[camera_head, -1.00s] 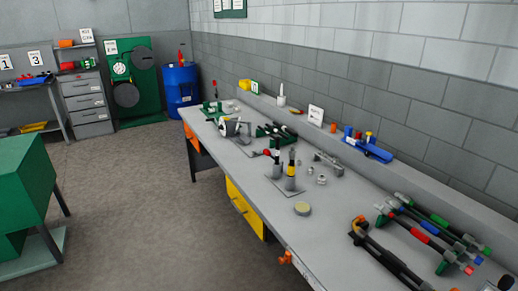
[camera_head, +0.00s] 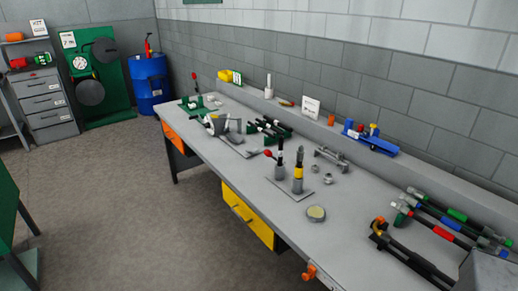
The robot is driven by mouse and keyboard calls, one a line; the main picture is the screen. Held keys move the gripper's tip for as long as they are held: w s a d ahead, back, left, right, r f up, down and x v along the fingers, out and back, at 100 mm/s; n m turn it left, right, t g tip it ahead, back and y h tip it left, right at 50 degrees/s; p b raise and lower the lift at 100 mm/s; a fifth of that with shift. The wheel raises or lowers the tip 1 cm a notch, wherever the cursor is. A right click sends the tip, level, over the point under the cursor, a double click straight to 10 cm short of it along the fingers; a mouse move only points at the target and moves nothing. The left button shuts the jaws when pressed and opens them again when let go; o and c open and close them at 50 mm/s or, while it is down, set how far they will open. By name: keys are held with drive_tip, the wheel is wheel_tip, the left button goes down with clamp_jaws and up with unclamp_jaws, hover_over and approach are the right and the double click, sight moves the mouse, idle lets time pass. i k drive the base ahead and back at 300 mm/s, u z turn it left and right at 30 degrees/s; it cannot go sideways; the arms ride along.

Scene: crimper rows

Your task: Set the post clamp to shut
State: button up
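Two upright black posts, one with a yellow band (camera_head: 298,174), stand on a flat grey plate (camera_head: 301,195) on the workbench, with a red ball-ended lever (camera_head: 267,153) beside them. This looks most like the post clamp, but I cannot be sure. Whether its jaws are open or shut is too small to tell. Another fixture with a red-tipped upright handle (camera_head: 194,76) stands on a green base at the far end of the bench. My gripper is not in view.
The long grey workbench (camera_head: 345,205) runs along the wall. It holds a grey-white device (camera_head: 217,124), a round disc (camera_head: 316,213), a blue fixture (camera_head: 372,142) and long-handled tools (camera_head: 440,230). A yellow drawer (camera_head: 246,214) is under it. Open floor (camera_head: 130,210) lies left.

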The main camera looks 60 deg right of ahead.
sight(267, 152)
drive_tip(key=u, duration=0.2)
drive_tip(key=i, duration=0.95)
drive_tip(key=u, duration=0.1)
